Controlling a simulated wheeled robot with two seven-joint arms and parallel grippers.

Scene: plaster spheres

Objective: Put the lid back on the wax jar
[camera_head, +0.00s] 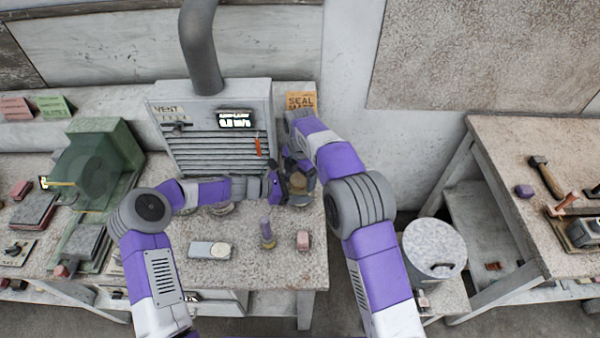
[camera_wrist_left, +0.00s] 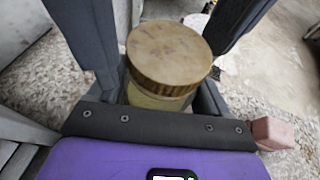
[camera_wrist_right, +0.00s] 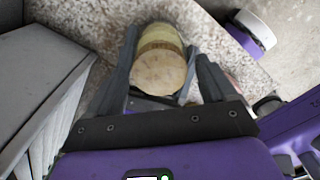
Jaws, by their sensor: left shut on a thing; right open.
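The wax jar is a pale yellow-green jar (camera_wrist_left: 155,98) with a ribbed brown lid (camera_wrist_left: 168,55) over its top in the left wrist view. My left gripper (camera_head: 278,184) is shut on the jar, its fingers on either side of it. In the right wrist view the lid's round tan face (camera_wrist_right: 160,72) is towards me, with the jar body (camera_wrist_right: 161,36) beyond it. My right gripper (camera_head: 297,178) is open, its fingers on both sides of the lid. In the head view the grippers meet and hide most of the jar. I cannot tell whether the lid is fully seated.
A grey vent box (camera_head: 218,135) stands behind the grippers. A grey bin (camera_head: 434,250) stands right.

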